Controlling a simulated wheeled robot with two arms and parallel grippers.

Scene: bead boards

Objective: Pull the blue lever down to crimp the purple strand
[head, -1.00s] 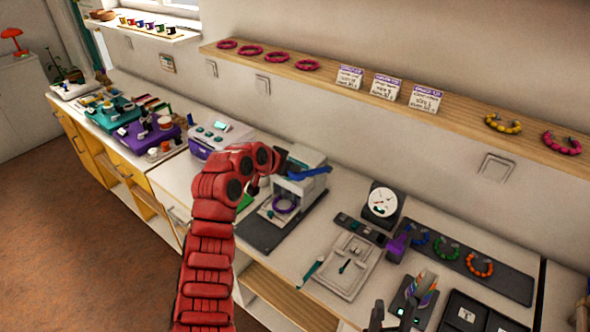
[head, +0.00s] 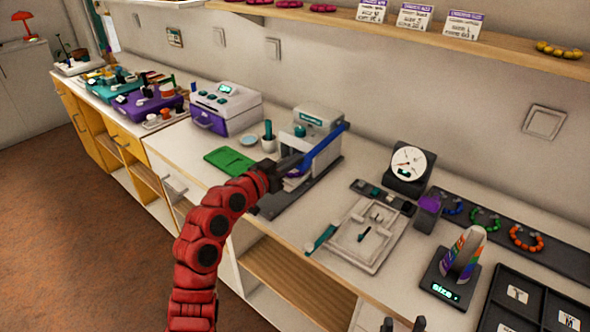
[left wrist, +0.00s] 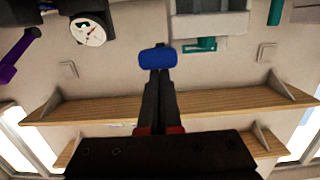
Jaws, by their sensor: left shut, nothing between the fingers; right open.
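The blue lever (head: 325,150) slants across the side of the grey crimping press (head: 318,118) in the head view. In the left wrist view its blue end (left wrist: 158,58) lies right at my fingertips; whether they touch it I cannot tell. My left gripper (head: 298,160) is shut and empty, in front of the press beside the lever. The purple strand (head: 292,183) shows only as a small patch low in the press, mostly hidden behind my gripper. My right gripper (head: 403,324) is open at the bottom edge of the head view, mostly cut off.
A green mat (head: 229,160) and a small cup (head: 268,143) stand left of the press. A white tray (head: 362,236), a dial gauge (head: 408,163) and a striped cone stand (head: 462,255) are to the right. Shelves run along the wall above.

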